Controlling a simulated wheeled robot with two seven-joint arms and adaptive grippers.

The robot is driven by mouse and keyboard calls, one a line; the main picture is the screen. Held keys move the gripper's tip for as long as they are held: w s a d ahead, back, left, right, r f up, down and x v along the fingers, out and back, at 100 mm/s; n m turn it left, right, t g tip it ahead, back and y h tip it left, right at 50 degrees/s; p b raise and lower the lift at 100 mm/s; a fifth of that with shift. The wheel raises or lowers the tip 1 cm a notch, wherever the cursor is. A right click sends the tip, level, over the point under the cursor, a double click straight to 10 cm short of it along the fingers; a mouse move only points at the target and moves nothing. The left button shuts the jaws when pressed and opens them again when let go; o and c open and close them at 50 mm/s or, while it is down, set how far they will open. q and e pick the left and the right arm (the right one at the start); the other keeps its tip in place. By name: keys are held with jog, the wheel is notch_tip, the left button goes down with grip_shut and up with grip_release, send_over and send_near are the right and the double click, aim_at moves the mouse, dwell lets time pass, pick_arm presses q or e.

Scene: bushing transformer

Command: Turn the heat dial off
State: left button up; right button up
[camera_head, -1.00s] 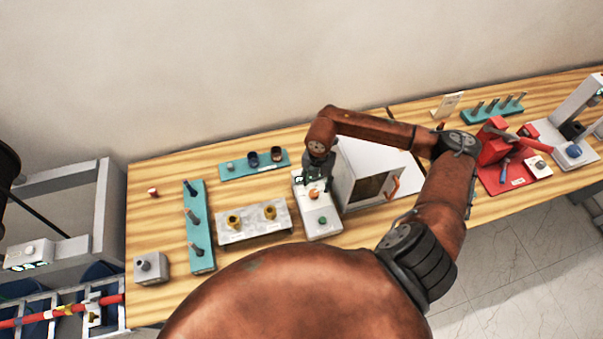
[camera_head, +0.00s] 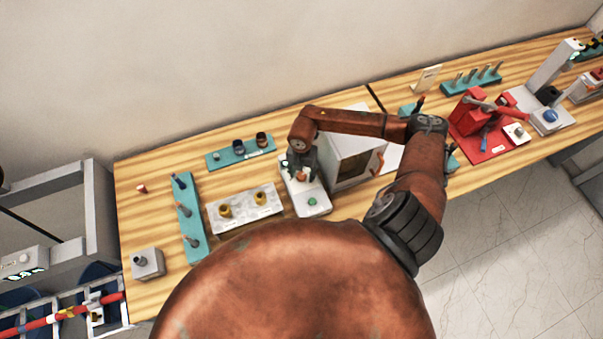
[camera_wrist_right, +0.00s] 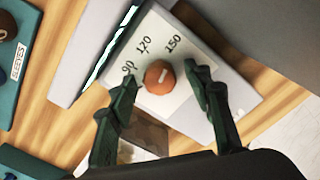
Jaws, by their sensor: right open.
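The heat dial (camera_wrist_right: 158,73) is a round orange knob with a pale pointer mark, on a pale panel (camera_wrist_right: 205,55) printed 90, 120 and 150. The mark slants up to the right in the right wrist view, toward the 150 side. My right gripper (camera_wrist_right: 160,78) is open, with one dark finger on each side of the dial and visible gaps. In the head view, my right gripper (camera_head: 302,172) points down over the small white control unit (camera_head: 318,210) and mostly hides the dial. My left gripper is not in view.
A green button (camera_head: 312,202) sits on the unit's near end. A white oven-like box (camera_head: 345,150) stands close to the right. A plate with two yellow fittings (camera_head: 243,208) lies to the left, and a teal rack (camera_head: 240,152) behind left. A red stand (camera_head: 480,140) is farther right.

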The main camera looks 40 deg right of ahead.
jog(key=shift+c, duration=0.4)
jog(key=c, duration=1.1)
jog(key=shift+o, duration=0.2)
